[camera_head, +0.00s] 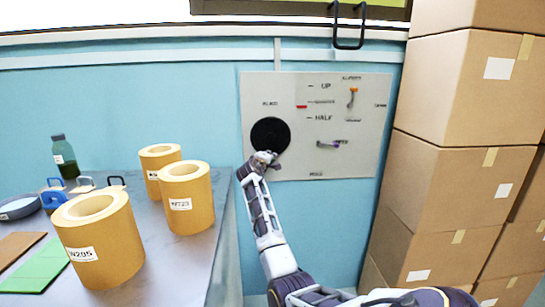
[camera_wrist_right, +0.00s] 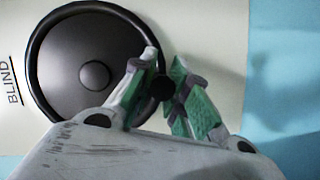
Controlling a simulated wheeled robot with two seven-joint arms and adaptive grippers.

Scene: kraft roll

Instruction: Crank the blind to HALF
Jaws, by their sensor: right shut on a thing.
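The blind crank is a black round wheel (camera_head: 270,135) on a pale wall panel (camera_head: 258,95); it fills the upper left of the right wrist view (camera_wrist_right: 60,60), beside the word BLIND. My right gripper (camera_head: 264,159) is at the wheel's lower edge. In the wrist view its green-padded fingers (camera_wrist_right: 165,72) are shut on the small dark crank knob (camera_wrist_right: 163,88) at the wheel's right rim. My left gripper is not in view.
A grey table (camera_head: 190,255) with several kraft rolls (camera_head: 98,245) stands at left. Stacked cardboard boxes (camera_head: 440,180) stand close at right. A black bracket (camera_head: 348,44) hangs above the panel.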

